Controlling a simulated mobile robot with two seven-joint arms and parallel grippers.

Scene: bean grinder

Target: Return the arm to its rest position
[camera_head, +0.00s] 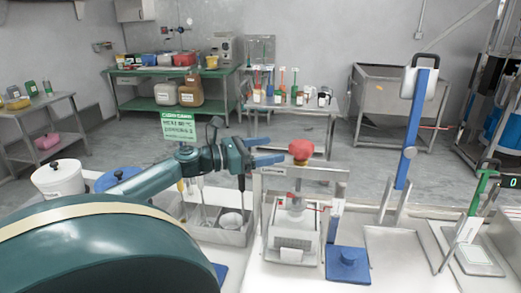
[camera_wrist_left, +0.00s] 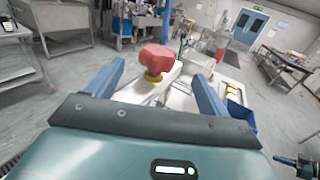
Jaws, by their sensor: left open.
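My left arm (camera_head: 150,183) reaches in from the left in the head view. My left gripper (camera_head: 277,150) is open and empty, its two blue fingers pointing right toward a red knob (camera_head: 300,150). The knob tops the grinder (camera_head: 296,222) on the white table. In the left wrist view my left gripper (camera_wrist_left: 158,70) has its fingers spread wide. The red knob (camera_wrist_left: 157,57) on its brass-coloured neck shows ahead, between the fingers in the picture. A gap seems to separate fingers and knob.
A metal tray (camera_head: 236,236) with tools and cups lies below the gripper. A tall blue-posted stand (camera_head: 410,140) and a green-handled device (camera_head: 478,205) are farther right. A white bucket (camera_head: 58,180) is at left.

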